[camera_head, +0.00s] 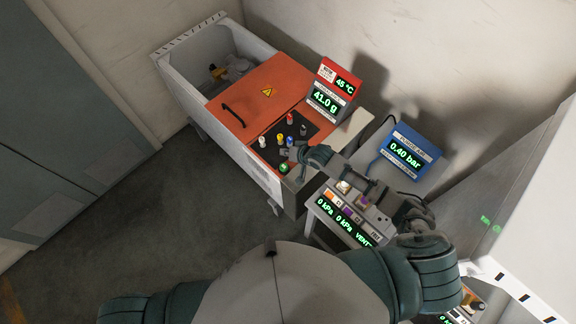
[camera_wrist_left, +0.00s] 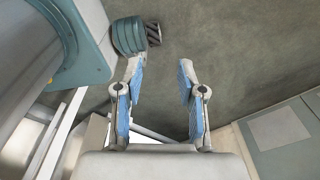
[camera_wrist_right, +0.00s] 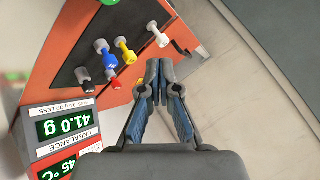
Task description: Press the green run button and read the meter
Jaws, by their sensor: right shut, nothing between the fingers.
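The green run button (camera_head: 284,168) sits at the front right of the orange-topped machine (camera_head: 230,95), below the coloured knobs. My left gripper (camera_wrist_left: 161,68) is open and empty above the floor.
A red display (camera_head: 342,83) reads 45 °C. A blue purge air box (camera_head: 408,151) reads 0.40 bar. White, yellow, blue, red and black knobs stand on a black panel (camera_head: 268,133). A panel (camera_head: 343,221) showing 0 kPa lies under my right arm. Floor at left is clear.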

